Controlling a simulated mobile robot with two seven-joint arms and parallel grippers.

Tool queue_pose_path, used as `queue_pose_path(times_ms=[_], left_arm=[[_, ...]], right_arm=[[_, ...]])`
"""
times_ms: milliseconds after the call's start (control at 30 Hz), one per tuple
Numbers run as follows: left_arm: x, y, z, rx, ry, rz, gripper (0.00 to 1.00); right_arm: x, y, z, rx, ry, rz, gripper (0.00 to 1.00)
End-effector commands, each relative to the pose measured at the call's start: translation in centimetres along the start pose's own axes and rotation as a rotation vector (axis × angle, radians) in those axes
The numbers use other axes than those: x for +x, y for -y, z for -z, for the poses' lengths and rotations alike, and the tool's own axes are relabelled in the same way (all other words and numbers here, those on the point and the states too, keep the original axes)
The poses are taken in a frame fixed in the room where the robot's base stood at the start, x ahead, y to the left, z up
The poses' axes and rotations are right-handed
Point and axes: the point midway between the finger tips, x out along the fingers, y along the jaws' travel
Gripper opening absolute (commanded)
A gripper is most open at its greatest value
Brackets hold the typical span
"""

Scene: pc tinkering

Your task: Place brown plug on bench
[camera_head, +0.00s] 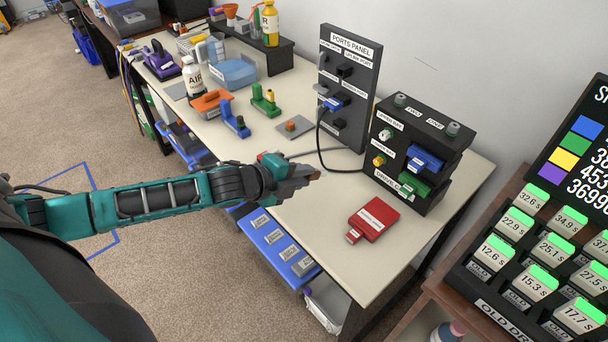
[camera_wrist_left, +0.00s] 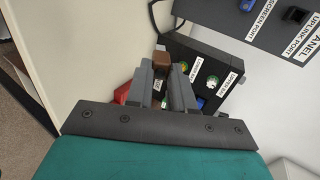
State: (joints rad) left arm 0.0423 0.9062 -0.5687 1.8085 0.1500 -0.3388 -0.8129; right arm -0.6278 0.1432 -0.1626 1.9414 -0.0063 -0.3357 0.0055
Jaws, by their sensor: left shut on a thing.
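The brown plug (camera_wrist_left: 161,60) shows between the fingertips of my left gripper (camera_wrist_left: 165,77) in the left wrist view. The gripper is shut on it, and the fingers hide part of it. In the head view my left gripper (camera_head: 300,173) is over the cream bench (camera_head: 322,212), left of the black drive box. The plug is too small to make out clearly there. I cannot tell whether it touches the bench top. My right gripper is not in view.
The black drive box (camera_head: 403,165) and the ports panel (camera_head: 347,85) with a cable stand at the back. A red drive (camera_head: 374,218) lies near the bench's right end. A grey plate (camera_head: 294,127) lies behind the gripper. Bare bench lies between gripper and red drive.

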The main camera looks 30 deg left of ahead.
Motion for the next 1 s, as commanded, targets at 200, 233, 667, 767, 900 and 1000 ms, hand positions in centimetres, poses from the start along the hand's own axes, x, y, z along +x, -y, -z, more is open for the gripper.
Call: queue_pose_path(times_ms=[200, 233, 667, 767, 900, 1000], left_arm=[[1.3, -2.5, 0.5, 0.002, -0.005, 0.0, 0.0], [1.4, -2.8, 0.5, 0.002, -0.006, 0.0, 0.0], [2.3, -4.5, 0.7, 0.004, -0.007, -0.001, 0.0], [2.3, -4.5, 0.6, 0.003, -0.007, 0.0, 0.0], [2.4, -4.6, 0.6, 0.004, -0.007, 0.0, 0.0], [2.4, -4.6, 0.6, 0.004, -0.007, 0.0, 0.0]], right_arm=[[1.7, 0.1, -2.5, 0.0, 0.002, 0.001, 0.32], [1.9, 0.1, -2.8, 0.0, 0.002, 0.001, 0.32], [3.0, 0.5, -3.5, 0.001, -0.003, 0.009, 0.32], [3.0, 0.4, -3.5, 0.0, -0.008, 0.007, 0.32], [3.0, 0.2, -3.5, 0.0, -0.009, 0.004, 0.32], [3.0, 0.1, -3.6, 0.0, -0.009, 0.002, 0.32]])
